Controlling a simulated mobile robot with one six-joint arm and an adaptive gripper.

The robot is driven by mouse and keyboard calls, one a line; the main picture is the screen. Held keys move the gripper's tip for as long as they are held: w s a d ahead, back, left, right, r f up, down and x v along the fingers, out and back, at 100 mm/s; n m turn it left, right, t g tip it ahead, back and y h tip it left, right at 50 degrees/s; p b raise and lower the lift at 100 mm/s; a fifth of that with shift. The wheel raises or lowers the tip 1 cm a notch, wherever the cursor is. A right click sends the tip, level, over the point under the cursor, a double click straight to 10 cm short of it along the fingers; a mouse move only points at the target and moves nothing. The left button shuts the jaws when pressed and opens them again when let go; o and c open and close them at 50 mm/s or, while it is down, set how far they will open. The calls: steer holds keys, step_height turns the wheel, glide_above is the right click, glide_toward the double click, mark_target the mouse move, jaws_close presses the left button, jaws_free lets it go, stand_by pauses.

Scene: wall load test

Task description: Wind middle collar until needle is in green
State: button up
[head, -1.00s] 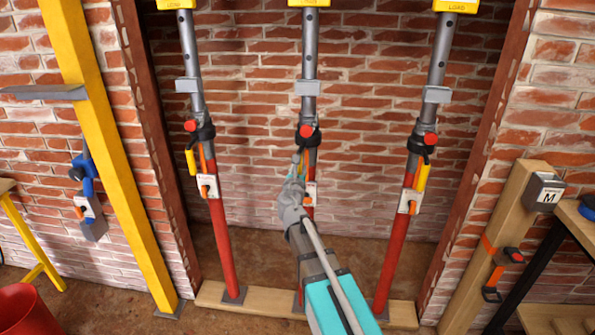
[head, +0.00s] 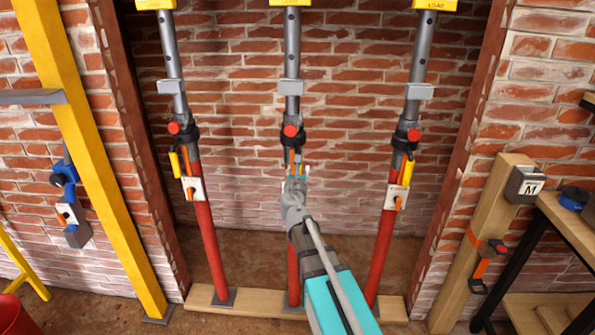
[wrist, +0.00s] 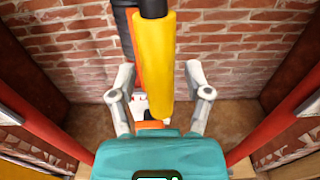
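The middle prop (head: 292,55) stands upright between two similar props, with a grey upper tube and a red lower tube. Its dark collar (head: 293,142) has a red knob. A yellow handle (wrist: 156,60) with a dark top hangs in front of the prop in the wrist view. My gripper (head: 297,178) is just below the collar. In the wrist view its two fingers (wrist: 159,78) stand apart on either side of the handle, with narrow gaps showing. A yellow load box (head: 291,2) tops the prop; it is cut off and no needle shows.
The left prop (head: 204,235) and right prop (head: 384,240) flank my arm. All three stand on a wooden sill (head: 245,302) before a brick wall. A yellow post (head: 95,165) leans at left; a bench (head: 565,220) is at right.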

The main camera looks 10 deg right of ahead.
steer(key=shift+s, duration=0.1)
stand_by(0.3)
steer(key=v, duration=0.7)
steer(key=shift+s, duration=0.1)
stand_by(0.4)
